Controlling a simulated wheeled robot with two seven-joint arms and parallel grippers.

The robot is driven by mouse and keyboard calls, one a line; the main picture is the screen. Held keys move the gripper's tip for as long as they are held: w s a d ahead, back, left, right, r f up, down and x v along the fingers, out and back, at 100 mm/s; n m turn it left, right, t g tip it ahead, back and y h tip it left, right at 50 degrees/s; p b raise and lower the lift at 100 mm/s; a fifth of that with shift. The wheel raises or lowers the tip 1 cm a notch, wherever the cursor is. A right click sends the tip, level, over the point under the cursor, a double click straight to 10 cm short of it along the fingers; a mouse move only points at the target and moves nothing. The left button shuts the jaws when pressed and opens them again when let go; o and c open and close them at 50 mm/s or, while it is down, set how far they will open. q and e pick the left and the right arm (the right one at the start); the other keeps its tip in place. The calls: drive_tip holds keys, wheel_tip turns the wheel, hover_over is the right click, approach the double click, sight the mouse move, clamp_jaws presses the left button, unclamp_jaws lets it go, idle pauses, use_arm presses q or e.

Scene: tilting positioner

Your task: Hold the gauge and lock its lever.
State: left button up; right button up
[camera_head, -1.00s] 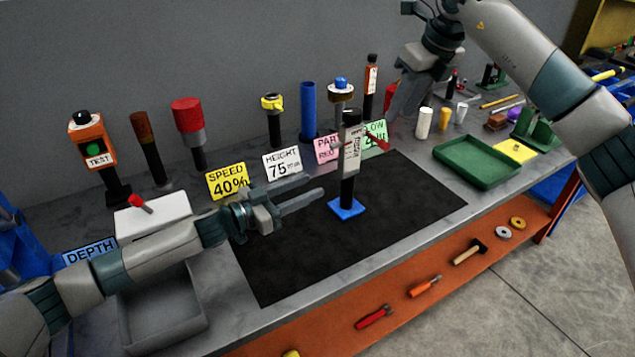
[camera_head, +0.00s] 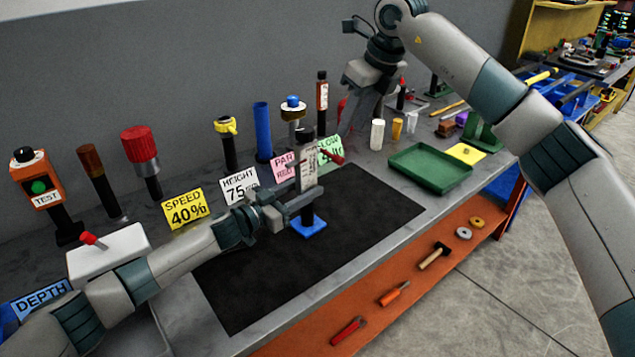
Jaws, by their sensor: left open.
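The gauge (camera_head: 308,163) stands upright on a blue square base (camera_head: 309,227) on the black mat. It has a dark post, a pale labelled face and a black top. A red lever (camera_head: 331,157) sticks out to its right. My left gripper (camera_head: 309,196) is open, with its fingers reaching in from the left on either side of the post, below the label. Whether the fingers touch the post cannot be told. My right gripper (camera_head: 357,112) hangs behind and to the right of the gauge, pointing down, away from the lever; its jaw gap is unclear.
Sign cards, including the yellow speed card (camera_head: 186,208), stand behind the mat (camera_head: 250,277). Several upright tools line the back, among them a blue tube (camera_head: 262,131). A green tray (camera_head: 430,169) lies right of the mat. The front of the mat is clear.

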use_arm(q)
drive_tip(key=shift+x, duration=2.25)
